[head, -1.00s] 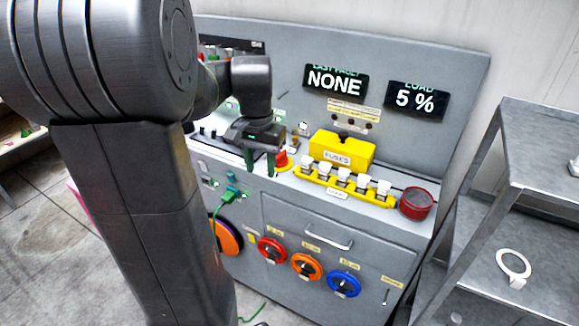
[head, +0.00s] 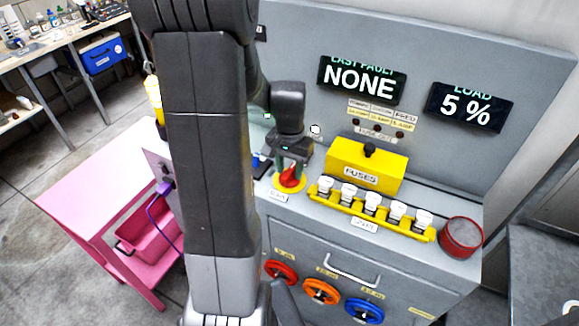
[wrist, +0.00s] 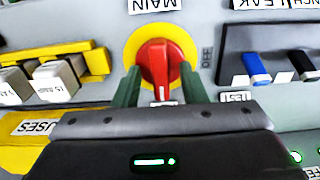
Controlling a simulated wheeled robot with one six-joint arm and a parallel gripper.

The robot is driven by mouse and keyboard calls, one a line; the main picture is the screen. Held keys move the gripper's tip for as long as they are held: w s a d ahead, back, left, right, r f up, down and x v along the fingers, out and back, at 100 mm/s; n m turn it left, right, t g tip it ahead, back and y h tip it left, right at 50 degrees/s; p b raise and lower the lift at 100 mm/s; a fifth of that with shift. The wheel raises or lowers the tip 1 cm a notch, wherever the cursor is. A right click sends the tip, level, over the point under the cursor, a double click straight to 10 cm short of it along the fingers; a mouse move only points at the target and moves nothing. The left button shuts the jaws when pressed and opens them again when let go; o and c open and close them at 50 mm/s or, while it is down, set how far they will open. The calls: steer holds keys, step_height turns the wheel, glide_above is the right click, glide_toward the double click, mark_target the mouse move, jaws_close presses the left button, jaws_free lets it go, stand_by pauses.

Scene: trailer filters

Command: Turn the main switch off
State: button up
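The main switch (head: 291,177) is a red knob on a yellow round plate, on the grey panel's worktop. In the wrist view the red knob (wrist: 160,62) stands upright in the picture, its narrow end towards my gripper. The label MAIN (wrist: 152,5) is upside down above it, and OFF (wrist: 207,58) is to its right. My gripper (head: 292,165) is over the switch, pointing down. Its green fingers (wrist: 160,88) are apart, one on each side of the knob. They look open around it; firm contact does not show.
A yellow FUSES box (head: 367,165) and a row of white-topped spares (head: 370,203) stand right of the switch, then a red round tin (head: 461,237). Blue and black switches (wrist: 257,68) are close by in the wrist view. A pink table (head: 100,205) is at left.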

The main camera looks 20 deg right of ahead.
jaws_close()
steer(key=shift+n, duration=0.5)
steer(key=n, duration=0.4)
steer(key=shift+b, duration=0.3)
steer(key=n, duration=0.9)
steer(key=shift+b, duration=0.35)
steer(key=shift+n, duration=1.9)
steer(key=shift+r, duration=0.1)
